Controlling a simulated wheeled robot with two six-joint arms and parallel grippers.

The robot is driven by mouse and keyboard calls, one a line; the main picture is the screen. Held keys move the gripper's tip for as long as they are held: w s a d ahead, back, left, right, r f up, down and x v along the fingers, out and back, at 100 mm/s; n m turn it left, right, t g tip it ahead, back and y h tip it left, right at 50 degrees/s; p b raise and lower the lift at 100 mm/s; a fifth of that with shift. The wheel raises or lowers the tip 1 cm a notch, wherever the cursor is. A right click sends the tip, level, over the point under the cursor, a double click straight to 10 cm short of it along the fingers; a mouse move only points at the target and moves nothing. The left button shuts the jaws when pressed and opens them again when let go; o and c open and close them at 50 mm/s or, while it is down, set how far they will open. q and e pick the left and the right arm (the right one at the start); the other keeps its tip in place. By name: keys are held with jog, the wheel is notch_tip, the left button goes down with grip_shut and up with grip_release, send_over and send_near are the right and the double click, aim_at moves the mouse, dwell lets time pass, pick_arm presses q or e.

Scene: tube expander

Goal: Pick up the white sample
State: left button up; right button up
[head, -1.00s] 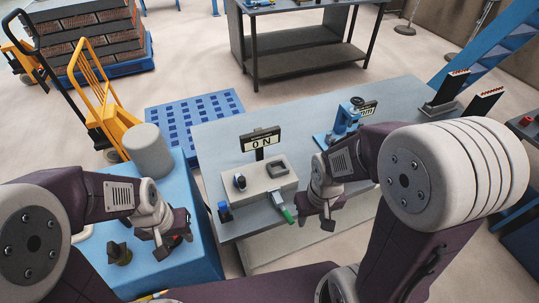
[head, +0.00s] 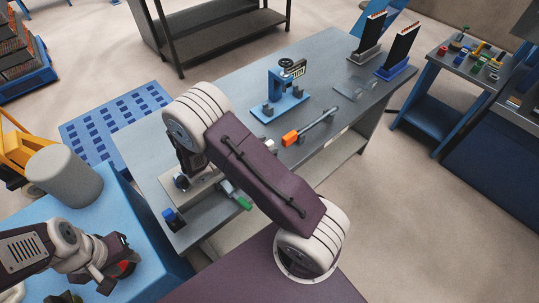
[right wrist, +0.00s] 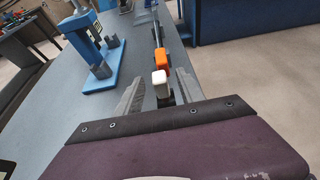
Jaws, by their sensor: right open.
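A small white block (right wrist: 159,77) on a dark body, which looks like the white sample, shows in the right wrist view. My right gripper (right wrist: 158,92) is open, with one finger on each side of it. I cannot tell whether the fingers touch it. An orange-ended grey bar (right wrist: 161,57) lies just beyond; the same orange end (head: 291,138) shows in the head view.
The grey table (head: 335,50) holds a blue press-like stand (head: 280,90), left of the bar. Two black upright racks (head: 400,50) stand at its far right. A green-tipped item (head: 240,200) and a small blue item (head: 172,216) are at the near left. A grey cylinder (head: 65,175) stands on the blue table.

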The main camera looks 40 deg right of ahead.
jog(key=x, duration=0.5)
jog(key=shift+d, duration=0.2)
grip_shut()
dwell(1.1)
